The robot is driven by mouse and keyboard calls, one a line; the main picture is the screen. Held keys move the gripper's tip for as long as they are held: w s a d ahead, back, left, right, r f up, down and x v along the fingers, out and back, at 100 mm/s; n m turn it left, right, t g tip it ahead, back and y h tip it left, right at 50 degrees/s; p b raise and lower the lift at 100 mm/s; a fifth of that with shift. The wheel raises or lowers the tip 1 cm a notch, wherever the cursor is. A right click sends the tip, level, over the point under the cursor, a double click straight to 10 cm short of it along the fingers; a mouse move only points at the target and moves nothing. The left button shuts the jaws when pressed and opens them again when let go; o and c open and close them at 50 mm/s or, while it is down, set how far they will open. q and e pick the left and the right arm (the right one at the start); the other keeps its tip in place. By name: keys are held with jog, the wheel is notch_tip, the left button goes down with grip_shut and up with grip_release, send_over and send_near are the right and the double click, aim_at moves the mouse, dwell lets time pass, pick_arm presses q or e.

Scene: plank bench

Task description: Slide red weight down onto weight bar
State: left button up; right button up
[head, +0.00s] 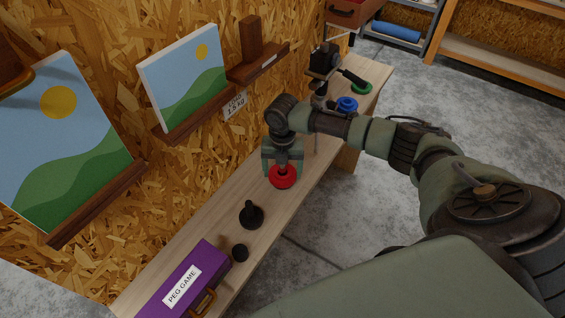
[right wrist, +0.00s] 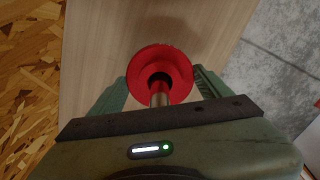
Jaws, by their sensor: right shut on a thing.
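The red weight (head: 283,181) is a round disc with a central hole, low over the bench. My right gripper (head: 282,170) points down and is shut on it; the right wrist view shows the red weight (right wrist: 178,63) between its two green fingers (right wrist: 160,92). A metal rod, seemingly the weight bar (right wrist: 157,97), runs into the disc's hole, so the disc appears to be around it. The bar's foot is hidden, and I cannot tell how far down the disc sits. My left gripper is not in view.
On the plank bench (head: 200,232) stand a black handled piece (head: 251,215), a black knob (head: 240,253) and a purple peg game box (head: 180,285) nearer me. Blue (head: 347,104) and green (head: 361,88) rings and a dark device (head: 325,62) stand beyond. The chipboard wall is close at left.

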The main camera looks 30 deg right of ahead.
jog(key=o, duration=1.8)
jog(key=shift+r, duration=0.1)
jog(key=shift+o, duration=1)
notch_tip(320, 180, up, 8)
jog(key=shift+f+b, duration=0.1)
jog(key=shift+b, duration=0.85)
jog(key=shift+s+f, duration=0.1)
